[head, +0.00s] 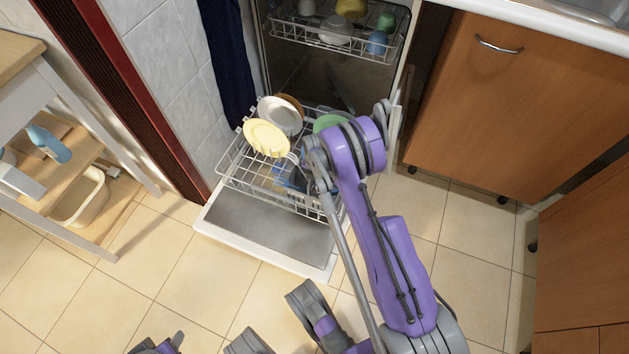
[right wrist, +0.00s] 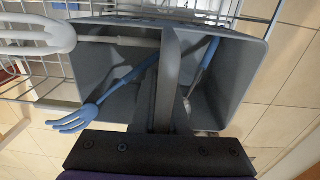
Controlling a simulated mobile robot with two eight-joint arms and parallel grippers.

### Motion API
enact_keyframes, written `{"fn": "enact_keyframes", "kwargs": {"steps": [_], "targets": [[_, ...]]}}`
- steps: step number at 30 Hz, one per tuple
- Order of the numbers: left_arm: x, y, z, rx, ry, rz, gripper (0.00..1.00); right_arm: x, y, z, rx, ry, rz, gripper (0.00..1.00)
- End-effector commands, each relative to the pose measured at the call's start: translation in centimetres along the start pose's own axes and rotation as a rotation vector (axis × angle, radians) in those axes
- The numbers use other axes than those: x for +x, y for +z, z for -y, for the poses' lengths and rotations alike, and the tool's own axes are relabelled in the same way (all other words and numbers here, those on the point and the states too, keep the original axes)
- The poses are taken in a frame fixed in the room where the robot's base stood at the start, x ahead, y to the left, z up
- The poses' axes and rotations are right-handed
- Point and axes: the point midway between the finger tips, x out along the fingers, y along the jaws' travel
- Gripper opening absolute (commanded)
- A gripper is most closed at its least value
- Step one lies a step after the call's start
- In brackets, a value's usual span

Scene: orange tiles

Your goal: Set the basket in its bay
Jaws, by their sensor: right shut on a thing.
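The grey cutlery basket (right wrist: 235,80) fills the middle of the right wrist view, seen from above. It holds a blue fork (right wrist: 75,121), another blue-handled utensil (right wrist: 205,62) and a pale-handled utensil (right wrist: 110,40). My right gripper (right wrist: 165,85) is shut on the basket's central handle. In the head view the basket (head: 291,179) shows small and partly hidden behind my right gripper (head: 309,160), over the lower rack (head: 232,172). I cannot make out the bay, or whether the basket touches the rack.
A yellow plate (head: 266,138), a white plate (head: 279,115) and a green dish (head: 328,122) stand in the lower rack. The open dishwasher door (head: 265,238) lies below it. The upper rack (head: 322,38) holds cups and bowls. A cabinet (head: 515,105) stands to the right.

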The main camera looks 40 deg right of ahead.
Motion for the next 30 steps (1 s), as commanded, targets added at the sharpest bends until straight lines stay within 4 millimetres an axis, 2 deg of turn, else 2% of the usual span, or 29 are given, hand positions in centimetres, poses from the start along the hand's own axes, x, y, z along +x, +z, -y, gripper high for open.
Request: {"fn": "enact_keyframes", "kwargs": {"steps": [20,21,26,27,30], "targets": [[0.2,0.0,0.0,0.000,0.000,-0.001,0.50,1.7,0.0,0.0,0.000,0.000,0.000,0.00],[0.2,0.0,0.0,0.000,0.000,-0.001,0.50,1.7,0.0,0.0,0.000,0.000,0.000,0.13],[0.2,0.0,0.0,0.000,0.000,0.000,0.50,1.7,0.0,0.0,0.000,0.000,0.000,0.42],[0.2,0.0,0.0,0.000,0.000,0.000,0.50,1.7,0.0,0.0,0.000,0.000,0.000,0.47],[0.2,0.0,0.0,0.000,0.000,0.000,0.50,1.7,0.0,0.0,0.000,0.000,0.000,0.47]]}}
